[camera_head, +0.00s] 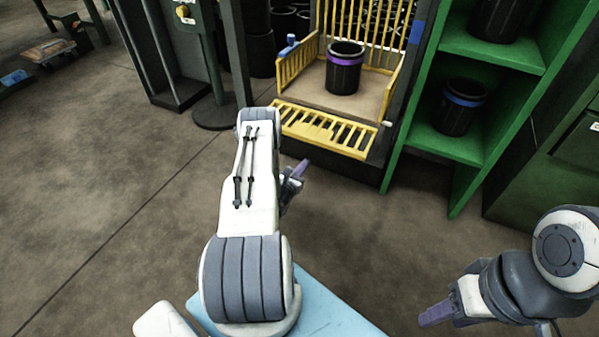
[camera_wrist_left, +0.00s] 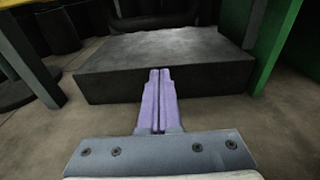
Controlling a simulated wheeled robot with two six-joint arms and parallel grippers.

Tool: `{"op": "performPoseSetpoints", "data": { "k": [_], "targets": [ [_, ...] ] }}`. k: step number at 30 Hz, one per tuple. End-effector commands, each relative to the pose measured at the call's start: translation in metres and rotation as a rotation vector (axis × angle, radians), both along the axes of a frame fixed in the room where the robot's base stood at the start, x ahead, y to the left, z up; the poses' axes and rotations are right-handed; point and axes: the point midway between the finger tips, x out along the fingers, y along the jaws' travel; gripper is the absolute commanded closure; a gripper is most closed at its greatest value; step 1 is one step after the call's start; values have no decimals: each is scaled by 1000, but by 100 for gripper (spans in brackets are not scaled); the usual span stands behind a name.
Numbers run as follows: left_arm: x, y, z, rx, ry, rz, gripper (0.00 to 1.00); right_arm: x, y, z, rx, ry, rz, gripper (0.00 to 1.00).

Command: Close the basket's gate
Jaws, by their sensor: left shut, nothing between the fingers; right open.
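The yellow basket (camera_head: 282,72) stands on a dark base (camera_head: 352,168), which also shows in the left wrist view (camera_wrist_left: 215,78). Its slatted yellow gate (camera_head: 312,124) is folded down and out at the front, so the front is open. A black sleeve with a purple band (camera_head: 343,76) stands upright on the basket floor. My left gripper (camera_head: 303,166) is low in front of the base, below the gate. Its purple fingers are shut and empty in the left wrist view (camera_wrist_left: 160,76), pointing at the base. My right gripper (camera_head: 424,319) is open at the lower right, far from the basket.
A green shelf (camera_head: 480,50) stands right of the basket and holds a blue-banded sleeve (camera_head: 459,106). A dark post stands left of the basket, beside a green stand with a round foot (camera_head: 219,113).

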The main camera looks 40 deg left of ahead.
Motion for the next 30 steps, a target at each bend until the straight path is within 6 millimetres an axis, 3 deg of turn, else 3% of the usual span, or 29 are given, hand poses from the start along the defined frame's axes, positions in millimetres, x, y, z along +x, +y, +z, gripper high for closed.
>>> {"op": "performPoseSetpoints", "data": {
  "k": [1,7,9,15,30],
  "targets": [
    [13,2,-7,5,-4,-4,100,0,0,-15,0,0,0,50],
    [52,12,-8,3,-5,-2,100,0,0,-39,0,0,0,50],
    [46,12,7,0,-1,1,100,0,0,-39,-1,1,0,50],
    [40,12,26,0,0,2,100,0,0,-45,0,0,0,50],
    [37,12,34,0,1,4,100,0,0,-46,0,0,0,50]
  ]
}}
